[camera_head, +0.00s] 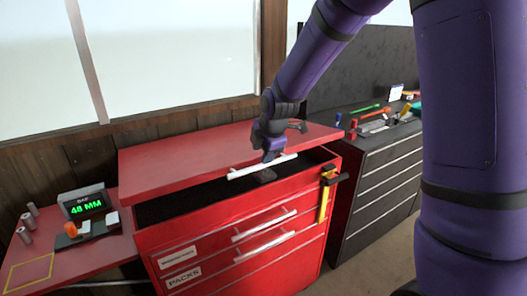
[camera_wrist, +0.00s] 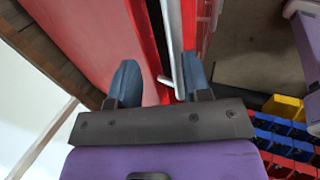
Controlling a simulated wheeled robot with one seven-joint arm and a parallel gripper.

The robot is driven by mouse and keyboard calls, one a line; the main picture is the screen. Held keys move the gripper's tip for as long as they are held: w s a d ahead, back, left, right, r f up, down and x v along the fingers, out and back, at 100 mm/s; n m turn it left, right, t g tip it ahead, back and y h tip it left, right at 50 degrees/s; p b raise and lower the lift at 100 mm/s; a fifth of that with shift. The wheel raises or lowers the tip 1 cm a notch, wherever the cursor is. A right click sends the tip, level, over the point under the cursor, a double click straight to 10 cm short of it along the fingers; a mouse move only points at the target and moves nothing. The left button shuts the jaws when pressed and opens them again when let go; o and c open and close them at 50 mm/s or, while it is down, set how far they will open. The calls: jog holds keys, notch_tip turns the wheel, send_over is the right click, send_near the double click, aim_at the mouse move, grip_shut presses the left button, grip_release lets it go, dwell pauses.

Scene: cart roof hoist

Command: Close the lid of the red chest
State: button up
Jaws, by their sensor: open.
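The red chest (camera_head: 215,224) stands in the middle of the head view. Its red lid (camera_head: 190,152) is partly raised, with the dark interior (camera_head: 195,202) showing below its front edge. A white handle bar (camera_head: 262,167) runs along the lid's front edge. My gripper (camera_head: 272,158) is at this handle, coming from above. In the wrist view, the two blue fingers of my gripper (camera_wrist: 160,78) are apart. The silver handle bar (camera_wrist: 173,45) passes between them, closer to the right finger. I cannot tell whether it touches that finger.
A red side bench (camera_head: 65,250) at left holds a display reading 48 MM (camera_head: 86,205). A yellow level-like tool (camera_head: 325,195) is on the chest's right front corner. A dark cabinet (camera_head: 385,170) with tools stands at right. Blue, yellow and red bins (camera_wrist: 285,130) show in the wrist view.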

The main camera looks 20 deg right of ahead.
jog(key=a+v, duration=0.1)
jog(key=v, duration=0.9)
jog(key=shift+d+r, duration=0.3)
jog(key=shift+d, duration=0.25)
jog(key=shift+s, duration=0.1)
